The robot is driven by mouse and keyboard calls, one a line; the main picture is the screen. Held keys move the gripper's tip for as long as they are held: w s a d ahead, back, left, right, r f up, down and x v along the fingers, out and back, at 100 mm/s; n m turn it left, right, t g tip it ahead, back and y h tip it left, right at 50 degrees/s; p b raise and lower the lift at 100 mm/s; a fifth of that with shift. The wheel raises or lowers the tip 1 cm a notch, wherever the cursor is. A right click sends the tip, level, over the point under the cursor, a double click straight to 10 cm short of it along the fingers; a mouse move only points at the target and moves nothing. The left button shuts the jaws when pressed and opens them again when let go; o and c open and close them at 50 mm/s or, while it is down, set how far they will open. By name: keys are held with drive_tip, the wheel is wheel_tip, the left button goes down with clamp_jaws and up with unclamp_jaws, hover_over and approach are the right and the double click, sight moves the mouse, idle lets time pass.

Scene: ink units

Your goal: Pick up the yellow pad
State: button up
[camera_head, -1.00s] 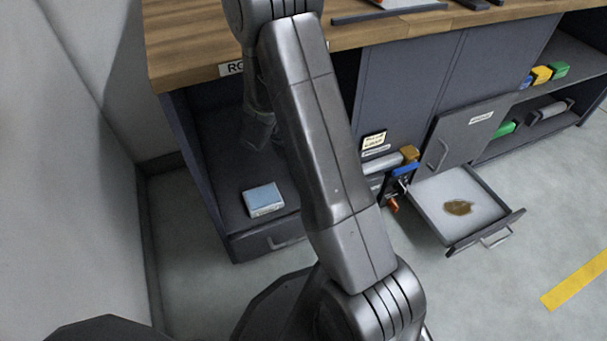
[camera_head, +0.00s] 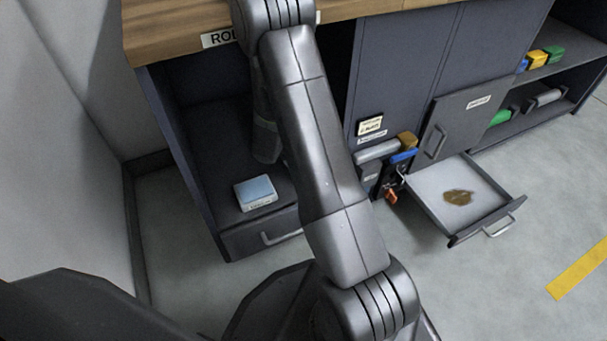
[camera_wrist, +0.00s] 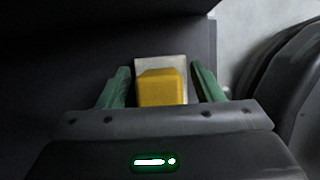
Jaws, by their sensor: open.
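The yellow pad (camera_wrist: 160,88) shows in the wrist view as a yellow block against a pale, whitish backing piece (camera_wrist: 160,62). It appears between the two green fingers of my gripper (camera_wrist: 161,84), which are open on either side of it. I see a gap on each side, and I cannot tell how far ahead of the fingertips the pad is. In the head view my arm hides the gripper's fingers, and I cannot make out this pad there.
A light-blue pad (camera_head: 255,192) lies on the cabinet's low shelf, left of my arm. An open drawer (camera_head: 425,205) with a brown stain juts out at right. Coloured blocks (camera_head: 537,60) sit on the right shelf. A wooden worktop (camera_head: 165,35) overhangs the left bay.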

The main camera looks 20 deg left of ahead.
drive_tip(key=shift+r, duration=0.1)
drive_tip(key=c, duration=1.1)
wheel_tip(320, 180, up, 10)
drive_tip(key=p, duration=0.5)
drive_tip(key=shift+p, duration=0.35)
